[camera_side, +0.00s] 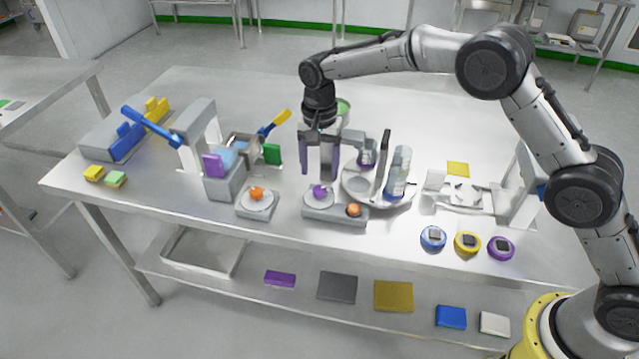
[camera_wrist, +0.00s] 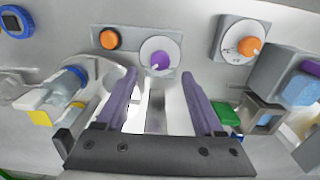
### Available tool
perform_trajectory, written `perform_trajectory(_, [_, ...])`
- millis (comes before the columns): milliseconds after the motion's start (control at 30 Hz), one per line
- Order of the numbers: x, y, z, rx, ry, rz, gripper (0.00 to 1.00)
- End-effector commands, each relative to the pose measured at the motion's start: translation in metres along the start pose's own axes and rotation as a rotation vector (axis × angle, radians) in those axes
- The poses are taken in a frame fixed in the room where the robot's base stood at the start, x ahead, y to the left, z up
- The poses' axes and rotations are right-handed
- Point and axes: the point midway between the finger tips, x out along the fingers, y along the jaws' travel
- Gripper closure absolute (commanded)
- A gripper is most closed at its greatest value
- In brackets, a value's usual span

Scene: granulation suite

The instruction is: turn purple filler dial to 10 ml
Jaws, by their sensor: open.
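The purple filler dial (camera_side: 319,192) is a purple knob on a round white scale plate, on a grey base at the table's front. It also shows in the wrist view (camera_wrist: 160,60), top centre. The scale marks are too small to read. An orange knob (camera_side: 353,210) sits on the same base, to the right in the side view. My gripper (camera_side: 322,174) points down just above and behind the purple dial. In the wrist view its two purple fingers (camera_wrist: 160,90) are spread apart with nothing between them. The knob lies beyond the fingertips, apart from them.
Another orange dial (camera_side: 257,194) stands to the left on its own plate. A round tray (camera_side: 409,199) with clear bottles (camera_side: 397,172) is close on the right. A grey press-like station (camera_side: 222,185) stands on the left. Blue, yellow and purple round pieces (camera_side: 467,242) lie along the front right edge.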

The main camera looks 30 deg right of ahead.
Motion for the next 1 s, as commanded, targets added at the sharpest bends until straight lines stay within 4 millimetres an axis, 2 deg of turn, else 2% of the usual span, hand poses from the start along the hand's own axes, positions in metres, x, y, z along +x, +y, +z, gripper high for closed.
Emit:
perform_trajectory(100, [0.023,0.001,0.000,0.000,-0.002,0.003,0.31])
perform_trajectory(300, [0.047,0.000,0.000,0.000,-0.001,0.001,0.31])
perform_trajectory(500, [0.055,0.000,0.000,0.000,0.000,0.000,0.31])
perform_trajectory(733, [0.055,0.000,0.000,0.000,0.000,0.000,0.31])
perform_trajectory(1000, [0.055,0.000,0.000,0.000,0.000,0.000,0.79])
